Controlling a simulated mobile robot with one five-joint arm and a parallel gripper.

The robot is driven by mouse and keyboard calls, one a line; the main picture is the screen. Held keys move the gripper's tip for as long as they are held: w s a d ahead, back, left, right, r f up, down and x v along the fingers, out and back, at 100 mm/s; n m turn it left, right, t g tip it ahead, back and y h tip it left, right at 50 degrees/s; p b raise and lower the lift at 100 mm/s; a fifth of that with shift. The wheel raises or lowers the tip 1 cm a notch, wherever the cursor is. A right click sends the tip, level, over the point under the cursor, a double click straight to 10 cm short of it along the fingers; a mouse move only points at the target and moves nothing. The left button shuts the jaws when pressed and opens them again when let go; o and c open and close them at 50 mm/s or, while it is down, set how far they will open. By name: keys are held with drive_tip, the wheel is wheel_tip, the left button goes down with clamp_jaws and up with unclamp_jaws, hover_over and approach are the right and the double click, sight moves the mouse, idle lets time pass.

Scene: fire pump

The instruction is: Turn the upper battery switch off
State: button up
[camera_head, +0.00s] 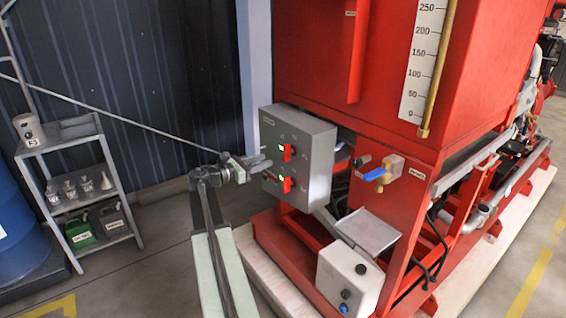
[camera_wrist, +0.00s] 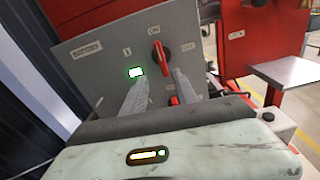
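The grey battery switch box (camera_head: 318,160) is mounted on the red pump unit and carries two red rotary switches, one above the other. The upper switch (camera_head: 289,152) also shows in the wrist view (camera_wrist: 160,56), its handle near upright with one end towards the "ON" label. A green-lit indicator (camera_wrist: 135,71) is left of the upper switch. My gripper (camera_head: 266,163) is before the box; in the wrist view (camera_wrist: 160,76) its fingers are apart and empty, below the upper switch. Contact cannot be told.
A blue-handled valve (camera_head: 376,174) juts out right of the box. A grey tray (camera_head: 368,231) and a white box (camera_head: 347,279) are lower down. A shelf (camera_head: 72,150) with containers and a blue drum (camera_head: 22,215) stand at left.

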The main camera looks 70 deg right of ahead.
sight(284, 152)
drive_tip(key=shift+n+g, duration=0.3)
drive_tip(key=x, duration=0.6)
drive_tip(key=r+x, duration=0.1)
drive_tip(key=x, duration=0.2)
drive_tip(key=shift+s+d, duration=0.15)
drive_tip(key=shift+s, duration=0.15)
clamp_jaws()
